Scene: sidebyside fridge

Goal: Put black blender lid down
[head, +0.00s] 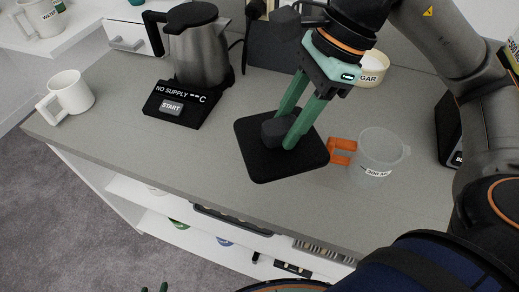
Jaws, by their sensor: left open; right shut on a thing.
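The black blender lid (267,165) is a square plate with rounded corners and a raised knob in its middle. It is over the grey counter (200,150), near the centre of the head view. My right gripper (281,136) reaches down from above and is shut on the lid's knob. The plate looks slightly tilted, and I cannot tell whether its underside touches the counter.
A clear measuring cup with an orange handle (379,158) stands just right of the lid. A kettle (198,55) on a black base (180,104) and a white mug (70,92) stand to the left. A sugar container (373,68) is behind. The counter left of the lid is clear.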

